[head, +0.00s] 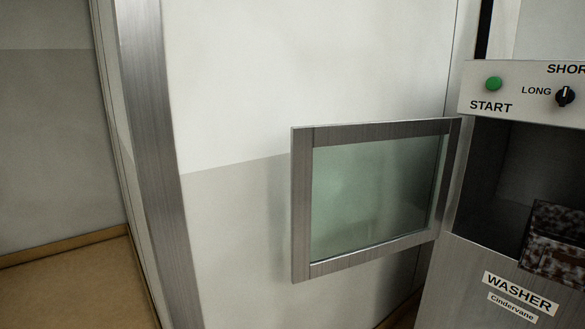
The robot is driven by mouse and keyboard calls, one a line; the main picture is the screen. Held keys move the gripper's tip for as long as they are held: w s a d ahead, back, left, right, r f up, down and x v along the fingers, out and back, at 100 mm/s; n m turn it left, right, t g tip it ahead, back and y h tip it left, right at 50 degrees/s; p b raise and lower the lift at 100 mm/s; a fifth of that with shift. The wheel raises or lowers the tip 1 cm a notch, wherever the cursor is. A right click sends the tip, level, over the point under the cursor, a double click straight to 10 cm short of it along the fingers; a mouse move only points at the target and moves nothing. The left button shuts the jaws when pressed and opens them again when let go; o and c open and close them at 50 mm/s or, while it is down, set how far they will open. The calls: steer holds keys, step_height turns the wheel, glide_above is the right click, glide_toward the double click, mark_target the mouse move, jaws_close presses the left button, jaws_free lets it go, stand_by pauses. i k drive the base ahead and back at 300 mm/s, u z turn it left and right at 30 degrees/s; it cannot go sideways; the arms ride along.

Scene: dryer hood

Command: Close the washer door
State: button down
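The washer (460,285) stands at the right edge of the head view, cut off by the frame. Its door (301,210) is a grey metal frame around a greenish glass pane. The door stands wide open, swung out to the left from the left side of the dark opening (485,165). A dark, mottled item (555,240) shows in the opening at the right edge; I cannot tell what it is. My gripper is not in view.
A control panel (525,88) with a green start button (493,84) and a black knob (565,96) is above the opening. A white and grey wall panel (300,80) with a metal corner post (152,140) is behind the door. Brown floor (75,285) is free at lower left.

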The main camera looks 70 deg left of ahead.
mark_target(302, 138)
steer(key=z, duration=0.25)
steer(key=k, duration=0.25)
steer(key=u, duration=1.2)
steer(key=i, duration=0.7)
steer(key=u, duration=0.35)
